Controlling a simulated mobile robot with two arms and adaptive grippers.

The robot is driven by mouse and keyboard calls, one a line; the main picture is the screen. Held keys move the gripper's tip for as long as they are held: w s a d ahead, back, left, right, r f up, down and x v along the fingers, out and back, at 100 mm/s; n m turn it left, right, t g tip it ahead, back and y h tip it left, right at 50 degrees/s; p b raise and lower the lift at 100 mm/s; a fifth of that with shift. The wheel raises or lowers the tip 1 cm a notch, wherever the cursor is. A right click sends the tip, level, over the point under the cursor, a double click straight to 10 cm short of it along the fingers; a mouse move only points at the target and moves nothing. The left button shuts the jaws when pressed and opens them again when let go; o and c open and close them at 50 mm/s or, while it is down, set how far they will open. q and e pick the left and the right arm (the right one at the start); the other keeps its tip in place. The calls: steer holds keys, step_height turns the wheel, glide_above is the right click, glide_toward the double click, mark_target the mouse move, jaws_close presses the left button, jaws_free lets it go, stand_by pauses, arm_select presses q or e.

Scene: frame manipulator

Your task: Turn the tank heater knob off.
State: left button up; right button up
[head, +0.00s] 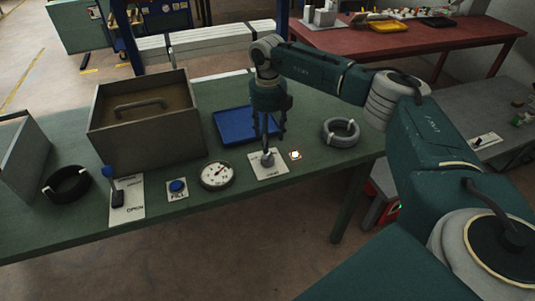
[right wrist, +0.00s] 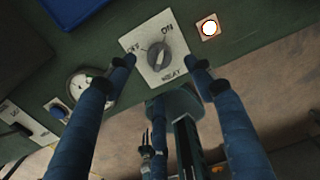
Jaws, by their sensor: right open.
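The tank heater knob (head: 267,158) is a grey round knob on a white plate on the green table. In the right wrist view the knob (right wrist: 159,57) sits on the plate (right wrist: 172,76), marked OFF, ON and what looks like HEAT. Its exact setting is hard to read. A small indicator (right wrist: 209,27) beside the plate glows white; it also shows in the head view (head: 295,155). My right gripper (head: 269,136) points down above the knob. In the right wrist view its open fingers (right wrist: 160,63) appear on either side of the knob, holding nothing. My left gripper is out of view.
Left of the knob are a dial gauge (head: 216,175), a blue button (head: 177,187) and a blue-handled lever (head: 113,188). A blue tray (head: 233,127) lies behind. A grey cable coil (head: 340,132) lies right; a large lidded box (head: 145,118) stands left.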

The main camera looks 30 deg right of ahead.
mark_target(268, 155)
step_height(268, 155, down, 8)
steer(key=shift+f+p, duration=0.15)
steer(key=shift+p, duration=0.65)
steer(key=c, duration=1.2)
